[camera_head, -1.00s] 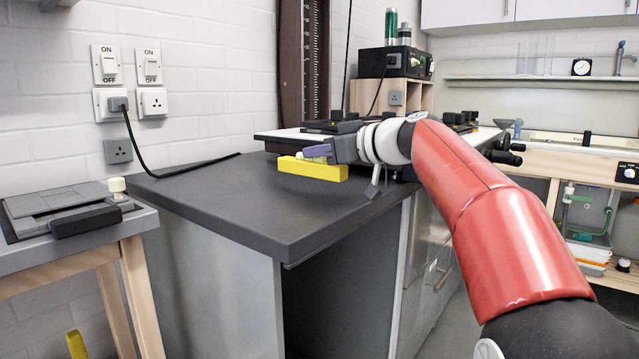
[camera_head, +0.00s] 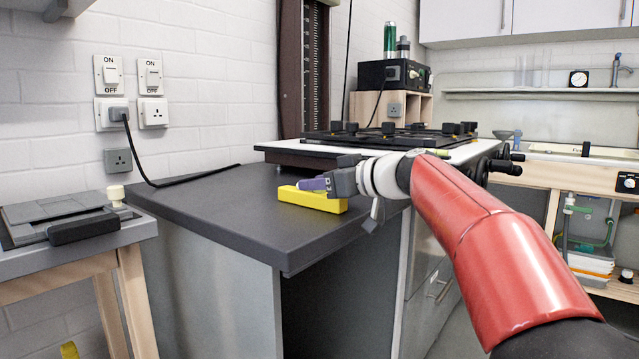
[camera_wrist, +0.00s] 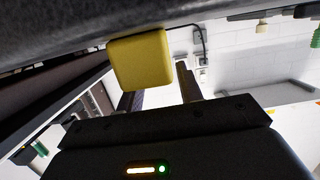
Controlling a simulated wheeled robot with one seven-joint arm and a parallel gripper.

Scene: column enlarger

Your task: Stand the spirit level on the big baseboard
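The spirit level is a yellow bar (camera_head: 314,199), low over the dark worktop, lying lengthwise and roughly level. I cannot tell if it touches the worktop. My gripper (camera_head: 313,184) is at its upper side with purple fingertips and appears shut on it. In the wrist view one end of the level (camera_wrist: 140,58) shows as a yellow block beside the fingers (camera_wrist: 158,92), close to a dark surface. A large white-edged board (camera_head: 285,150), which looks like the big baseboard, lies behind the level at the foot of the column. The level is clear of it in the picture.
The dark worktop (camera_head: 220,215) is bare left of the level. A dark frame with several black knobs (camera_head: 380,138) covers much of the board. The column (camera_head: 302,70) rises behind. A black cable (camera_head: 190,178) lies at the wall. A lower table (camera_head: 90,245) stands left.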

